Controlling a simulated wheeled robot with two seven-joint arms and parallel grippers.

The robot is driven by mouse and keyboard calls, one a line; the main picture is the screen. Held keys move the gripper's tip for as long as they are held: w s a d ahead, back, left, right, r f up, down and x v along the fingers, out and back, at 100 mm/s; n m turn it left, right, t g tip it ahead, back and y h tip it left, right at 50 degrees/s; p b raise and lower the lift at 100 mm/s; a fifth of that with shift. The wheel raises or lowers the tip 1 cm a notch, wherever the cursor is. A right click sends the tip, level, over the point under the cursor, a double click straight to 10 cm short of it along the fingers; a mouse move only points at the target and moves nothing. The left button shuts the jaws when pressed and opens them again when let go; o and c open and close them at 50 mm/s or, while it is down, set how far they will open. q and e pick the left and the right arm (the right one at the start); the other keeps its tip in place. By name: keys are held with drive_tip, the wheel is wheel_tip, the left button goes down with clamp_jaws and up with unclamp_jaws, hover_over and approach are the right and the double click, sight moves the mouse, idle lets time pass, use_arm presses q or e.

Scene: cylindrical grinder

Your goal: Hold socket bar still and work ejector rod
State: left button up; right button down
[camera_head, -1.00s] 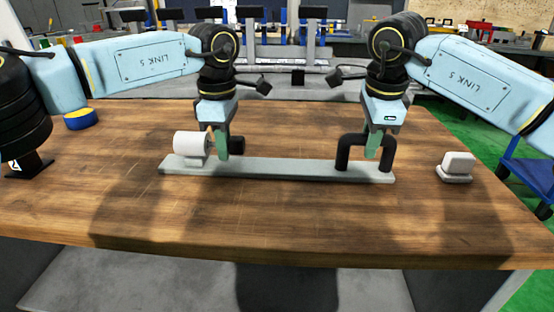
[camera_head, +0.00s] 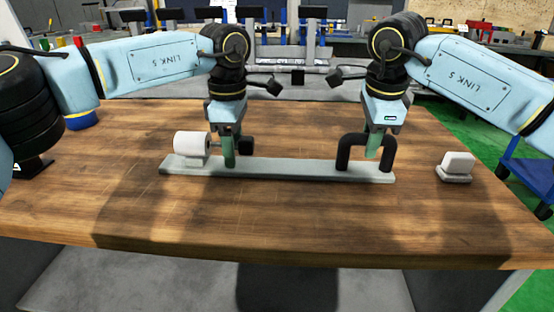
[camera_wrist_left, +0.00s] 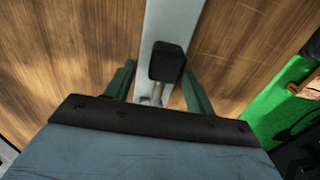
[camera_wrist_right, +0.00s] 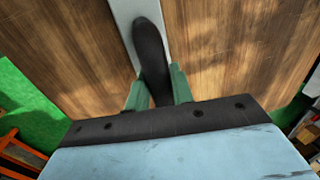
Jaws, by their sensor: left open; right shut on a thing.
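The grey socket bar (camera_head: 290,168) lies flat on the wooden table. A white cylindrical socket (camera_head: 191,145) sits at its left end and a black arched handle (camera_head: 343,153) stands at its right end. The ejector rod's black knob (camera_head: 246,145) is right of the socket; its thin metal rod (camera_wrist_left: 157,93) shows in the left wrist view. My left gripper (camera_head: 230,152) is open, its green fingers on either side of the rod, close behind the knob. My right gripper (camera_head: 373,150) is shut on the handle, also seen in the right wrist view (camera_wrist_right: 157,80).
A small white block on a base (camera_head: 456,165) stands at the right of the table. A blue round object (camera_head: 82,119) is at the back left, partly hidden by my left arm. The table's front is clear.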

use_arm(q)
drive_tip(key=shift+r, duration=4.05)
use_arm(e)
drive_tip(key=c, duration=1.1)
unclamp_jaws()
drive_tip(key=shift+c, duration=0.2)
wheel_tip(320, 180, up, 12)
drive_tip(key=s, duration=0.2)
drive_tip(key=shift+s, duration=0.15)
